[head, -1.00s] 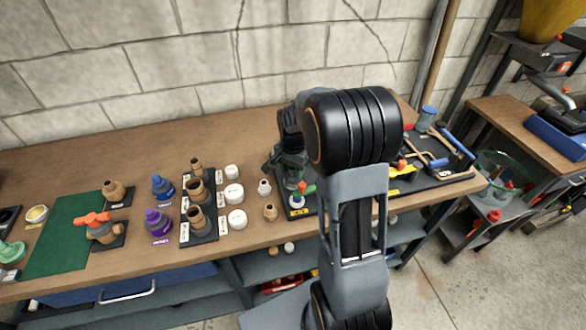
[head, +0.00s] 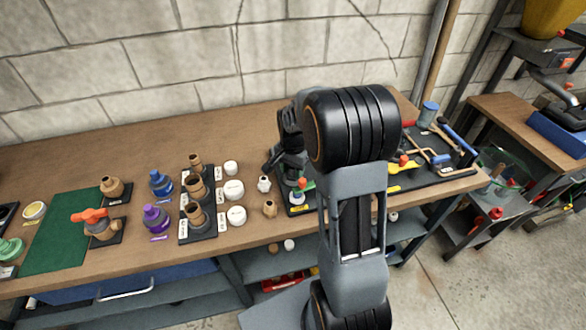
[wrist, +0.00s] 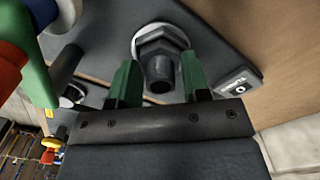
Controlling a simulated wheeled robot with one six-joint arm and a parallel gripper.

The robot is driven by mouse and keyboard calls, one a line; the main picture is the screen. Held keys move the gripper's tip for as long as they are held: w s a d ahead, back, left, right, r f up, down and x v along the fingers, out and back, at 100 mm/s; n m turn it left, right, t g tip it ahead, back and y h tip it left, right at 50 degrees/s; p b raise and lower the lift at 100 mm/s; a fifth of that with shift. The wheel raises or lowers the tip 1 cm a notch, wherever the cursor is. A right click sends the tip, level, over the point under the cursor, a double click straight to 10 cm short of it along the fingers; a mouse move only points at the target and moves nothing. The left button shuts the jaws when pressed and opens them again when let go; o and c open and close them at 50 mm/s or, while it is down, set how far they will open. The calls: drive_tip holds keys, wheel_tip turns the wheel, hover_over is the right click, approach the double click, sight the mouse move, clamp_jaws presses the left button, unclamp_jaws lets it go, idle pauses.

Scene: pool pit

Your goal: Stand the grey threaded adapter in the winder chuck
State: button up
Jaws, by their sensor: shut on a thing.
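In the wrist view, the grey threaded adapter (wrist: 159,72) sits between the green fingertips of my gripper (wrist: 158,82). Its hex collar (wrist: 161,47) faces a pale ring (wrist: 139,35) on a dark plate. I cannot tell whether the adapter is seated in the chuck or only close over it. My gripper is shut on the adapter. In the head view, my gripper (head: 287,158) hangs over the winder area, beside a red and green handle (head: 303,186). The adapter and the chuck cannot be made out there, partly hidden by my gripper and arm.
A pale fitting (head: 264,184) and a tan fitting (head: 270,208) stand just left of the winder. White caps (head: 234,190) and a dark rack of brown fittings (head: 198,213) stand farther left. A tool tray (head: 437,167) lies to the right. The bench behind the rack is clear.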

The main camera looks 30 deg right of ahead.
drive_tip(key=shift+f, duration=0.1)
drive_tip(key=o, duration=1.4)
drive_tip(key=shift+r+p, duration=3)
drive_tip(key=shift+r, duration=1.05)
